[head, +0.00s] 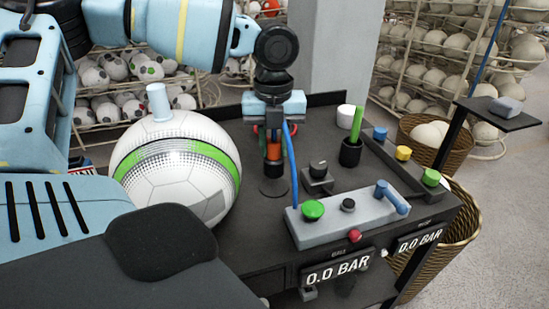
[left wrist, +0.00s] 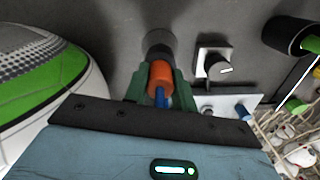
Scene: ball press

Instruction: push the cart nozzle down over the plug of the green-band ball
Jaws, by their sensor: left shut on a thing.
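The green-band ball (head: 178,178) is white with a green stripe and rests on the left part of the dark cart top. Its pale blue plug (head: 158,102) stands upright from its top. My left gripper (head: 273,138) is to the right of the ball, pointing down, shut on the cart nozzle (head: 273,152). The nozzle has an orange body and a dark lower end, with a blue hose beside it. In the left wrist view the nozzle (left wrist: 160,76) sits between the fingers and the ball (left wrist: 45,85) is at the left. My right gripper is not in view.
On the cart (head: 255,235) stand a grey control box (head: 330,222) with a green button, a small black knob block (head: 318,175), a black cup (head: 350,153) with a green stick and several coloured caps. Displays read 0.0 BAR. Wicker baskets (head: 460,225) and ball racks stand around.

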